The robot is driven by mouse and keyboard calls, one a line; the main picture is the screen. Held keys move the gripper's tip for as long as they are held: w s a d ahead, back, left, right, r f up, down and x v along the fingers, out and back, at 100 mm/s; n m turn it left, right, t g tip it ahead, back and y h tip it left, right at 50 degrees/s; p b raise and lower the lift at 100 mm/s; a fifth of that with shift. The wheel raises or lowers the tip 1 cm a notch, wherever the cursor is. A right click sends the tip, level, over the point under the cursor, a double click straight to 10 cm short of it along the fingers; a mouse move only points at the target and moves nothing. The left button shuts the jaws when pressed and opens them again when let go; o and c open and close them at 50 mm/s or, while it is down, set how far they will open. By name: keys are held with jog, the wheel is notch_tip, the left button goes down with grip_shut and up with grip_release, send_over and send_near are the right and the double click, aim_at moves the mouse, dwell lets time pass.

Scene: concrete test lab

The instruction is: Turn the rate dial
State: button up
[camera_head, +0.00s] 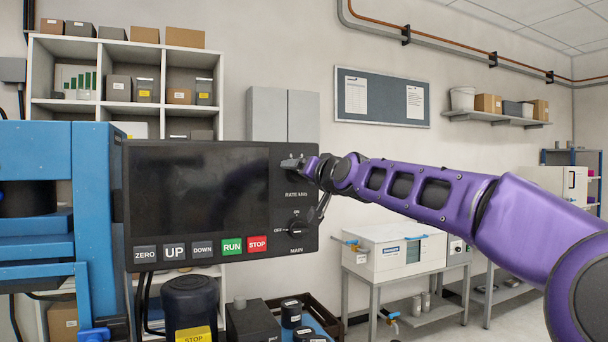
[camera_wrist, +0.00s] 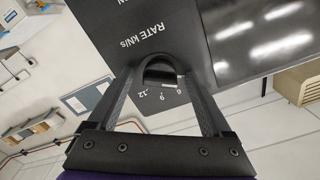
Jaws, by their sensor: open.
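The rate dial (camera_head: 292,163) is a dark knob on the right side of the black control panel (camera_head: 270,252), above the "RATE kN/s" label. In the head view it is partly hidden by my gripper (camera_head: 311,166), which reaches it from the right. In the wrist view the dial (camera_wrist: 159,68) lies between the tips of the two fingers of my gripper (camera_wrist: 160,82). The fingers stand apart, one on each side of it. Contact is not clear. Scale numbers 6, 9 and 12 show beside the dial; its pointer position is hard to read.
Below the dial is the MAIN switch (camera_head: 296,227) with ON and OFF marks. The panel also has a dark screen (camera_head: 198,190) and a row of buttons, including a green RUN (camera_head: 232,246) and a red STOP (camera_head: 257,244). A blue machine frame (camera_head: 97,200) stands at the left.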

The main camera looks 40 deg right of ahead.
jog(key=v, duration=1.7)
jog(key=shift+s, duration=0.2)
jog(key=a+f+n+g+y+p, duration=0.25)
jog(key=a+f, duration=0.35)
jog(key=a, duration=0.4)
jog(key=a+f+n+g+y+p, duration=0.2)
jog(key=a+f+n+g, duration=0.15)
jog(key=a+f, duration=0.5)
jog(key=s+a+f+n+g+p, duration=0.2)
jog(key=s+a+f+g, duration=0.3)
jog(key=s+a+f, duration=0.4)
jog(key=shift+f+n+g+p, duration=0.3)
jog(key=shift+f+g, duration=0.1)
jog(key=shift+f, duration=0.6)
